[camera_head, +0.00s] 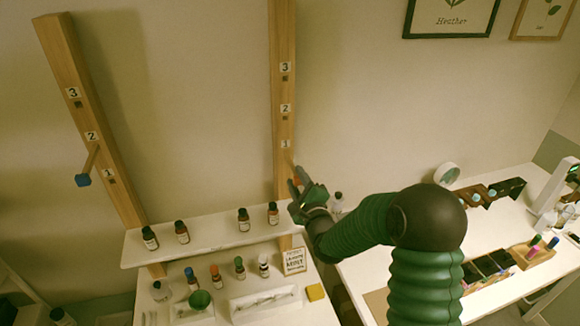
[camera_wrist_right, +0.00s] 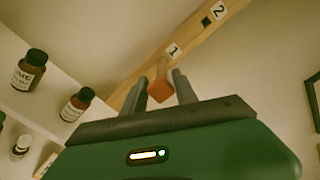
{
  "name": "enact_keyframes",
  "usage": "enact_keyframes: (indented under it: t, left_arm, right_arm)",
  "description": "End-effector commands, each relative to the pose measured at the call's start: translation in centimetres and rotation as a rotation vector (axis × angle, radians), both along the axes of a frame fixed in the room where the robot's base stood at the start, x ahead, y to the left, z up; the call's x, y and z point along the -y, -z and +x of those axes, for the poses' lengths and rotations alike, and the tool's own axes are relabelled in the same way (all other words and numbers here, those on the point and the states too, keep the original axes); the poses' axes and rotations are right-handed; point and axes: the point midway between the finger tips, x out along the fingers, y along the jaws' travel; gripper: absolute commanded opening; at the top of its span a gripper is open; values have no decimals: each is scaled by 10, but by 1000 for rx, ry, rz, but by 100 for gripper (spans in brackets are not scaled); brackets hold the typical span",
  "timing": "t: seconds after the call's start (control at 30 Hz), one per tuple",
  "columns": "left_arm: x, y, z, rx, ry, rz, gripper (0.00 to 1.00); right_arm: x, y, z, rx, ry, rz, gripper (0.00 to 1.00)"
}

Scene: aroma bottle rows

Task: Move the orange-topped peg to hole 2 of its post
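The orange-topped peg (camera_wrist_right: 160,89) sits at hole 1 of the right-hand wooden post (camera_head: 284,80), at the number 1 label. Its orange head also shows in the head view (camera_head: 297,181). My right gripper (camera_head: 298,178) is at the peg, and in the right wrist view its two fingers (camera_wrist_right: 161,88) stand on either side of the orange head. I cannot tell whether they press on it. Hole 2 (camera_head: 285,115) of this post is empty, above the peg. My left gripper is not in view.
A second post (camera_head: 70,70) on the left bears a blue-topped peg (camera_head: 83,180) at its hole 2. A white shelf (camera_head: 210,240) with several dark bottles crosses below the posts. A small sign (camera_head: 294,261) stands beneath my right gripper.

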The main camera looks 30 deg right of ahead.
Motion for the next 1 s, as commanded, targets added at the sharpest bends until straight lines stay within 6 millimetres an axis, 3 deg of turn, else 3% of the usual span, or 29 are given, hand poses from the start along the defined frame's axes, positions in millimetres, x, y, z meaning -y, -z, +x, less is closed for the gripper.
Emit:
enact_keyframes:
  t: [0.1, 0.47, 1.0]
  left_arm:
    - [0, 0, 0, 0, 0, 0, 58]
    - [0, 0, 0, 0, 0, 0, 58]
    - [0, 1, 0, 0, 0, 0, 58]
  right_arm:
    - [0, 1, 0, -2, 0, 1, 0]
    - [1, 2, -2, -4, 3, 2, 0]
    - [-6, 2, -28, -6, 2, 2, 0]
